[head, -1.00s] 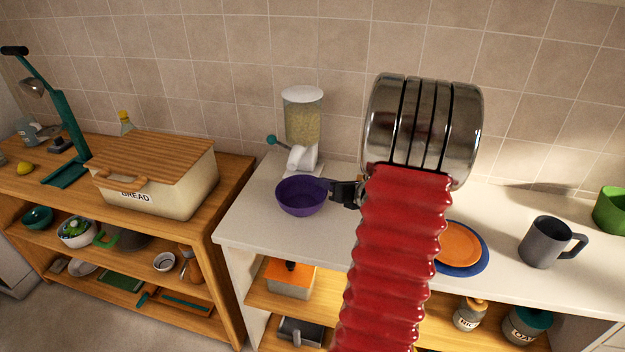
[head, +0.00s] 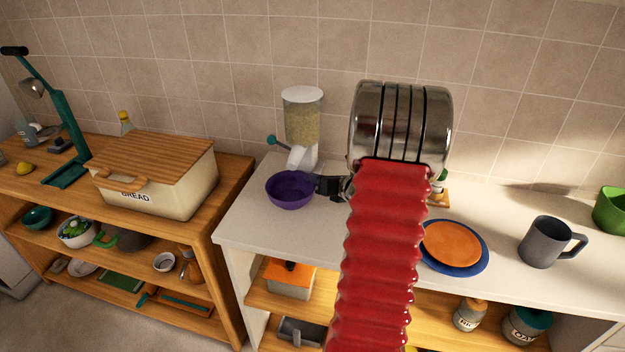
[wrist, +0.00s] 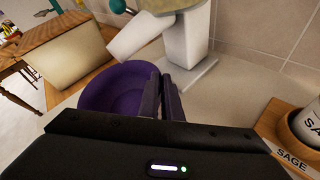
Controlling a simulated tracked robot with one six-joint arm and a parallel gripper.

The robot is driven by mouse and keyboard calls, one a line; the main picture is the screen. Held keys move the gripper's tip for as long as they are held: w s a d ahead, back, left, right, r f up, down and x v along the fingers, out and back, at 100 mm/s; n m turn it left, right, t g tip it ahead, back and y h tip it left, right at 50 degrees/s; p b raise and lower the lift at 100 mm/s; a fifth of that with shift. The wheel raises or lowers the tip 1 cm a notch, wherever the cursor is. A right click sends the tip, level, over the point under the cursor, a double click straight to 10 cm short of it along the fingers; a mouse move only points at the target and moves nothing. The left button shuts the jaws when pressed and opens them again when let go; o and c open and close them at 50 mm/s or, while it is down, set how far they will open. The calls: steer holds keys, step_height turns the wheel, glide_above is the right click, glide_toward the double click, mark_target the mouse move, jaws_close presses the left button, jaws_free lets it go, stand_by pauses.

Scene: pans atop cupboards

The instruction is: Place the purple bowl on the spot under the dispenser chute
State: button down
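The purple bowl (head: 290,190) is upright at the left end of the white counter, just in front of the dispenser (head: 302,125). The dispenser has a clear hopper of grain, a teal knob and a white chute (head: 301,158); the chute also shows in the wrist view (wrist: 132,38). My gripper (head: 327,186) is at the bowl's right side. In the wrist view its fingers (wrist: 160,100) are close together across the rim of the bowl (wrist: 112,92), gripping it. The bowl is left of and in front of the dispenser's base (wrist: 190,75). I cannot tell whether its bottom touches the counter.
A bread box (head: 155,175) stands on the wooden cupboard to the left. On the counter to the right are an orange plate on a blue one (head: 452,243), a grey mug (head: 545,243) and a green container (head: 611,210). A wooden spice rack (wrist: 285,135) is close right of the gripper.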

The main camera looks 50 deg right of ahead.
steer(key=c, duration=2)
jaws_free()
steer(key=shift+s, duration=0.1)
steer(key=v, duration=1.2)
